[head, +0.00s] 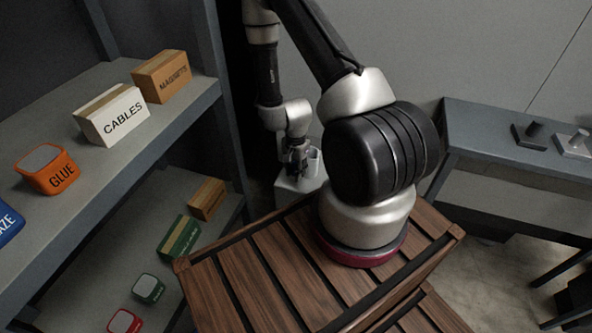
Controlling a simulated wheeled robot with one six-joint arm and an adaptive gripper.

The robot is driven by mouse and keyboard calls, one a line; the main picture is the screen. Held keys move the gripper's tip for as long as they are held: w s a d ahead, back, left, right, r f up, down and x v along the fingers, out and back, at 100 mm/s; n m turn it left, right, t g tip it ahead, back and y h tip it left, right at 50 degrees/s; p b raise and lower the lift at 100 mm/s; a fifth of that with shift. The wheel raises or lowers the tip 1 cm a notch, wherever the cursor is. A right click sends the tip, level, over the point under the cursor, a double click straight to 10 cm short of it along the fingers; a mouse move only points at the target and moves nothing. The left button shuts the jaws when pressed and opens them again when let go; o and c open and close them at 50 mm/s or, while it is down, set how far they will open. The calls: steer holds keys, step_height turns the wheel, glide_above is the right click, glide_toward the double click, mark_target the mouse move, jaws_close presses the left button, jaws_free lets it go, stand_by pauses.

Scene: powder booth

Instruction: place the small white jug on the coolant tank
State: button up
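A small white jug (314,162) shows in the head view at the centre, partly hidden behind my gripper and arm. My gripper (297,168) points down right at the jug's left side, touching it or very close to it. It is too small and dark to tell whether the fingers are closed on the jug. Below them is a pale box-like block (298,188), possibly the coolant tank; its lower part is hidden by the wooden slats. I cannot tell whether the jug rests on it or is held just above.
A grey shelf unit (180,118) at left holds a MAGNETS box (162,78), a CABLES box (112,115), an orange GLUE container (48,170) and lower items. A grey table (480,125) with dark and light metal parts stands at right. Open floor shows below it.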

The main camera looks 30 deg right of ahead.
steer(key=r, duration=0.8)
steer(key=shift+w+a+r, duration=0.15)
steer(key=shift+w+a, duration=0.1)
steer(key=shift+a, duration=0.05)
step_height(320, 180, up, 25)
steer(key=a+n+t, duration=0.1)
steer(key=n+t, duration=0.1)
steer(key=n, duration=0.4)
steer(key=s+a+r+n+t, duration=0.1)
steer(key=s+r+n, duration=0.7)
steer(key=s+r, duration=0.8)
steer(key=shift+s+a+r+t, duration=0.2)
steer(key=shift+s+a+t, duration=0.15)
steer(key=shift+s+t, duration=0.4)
steer(key=shift+s, duration=0.1)
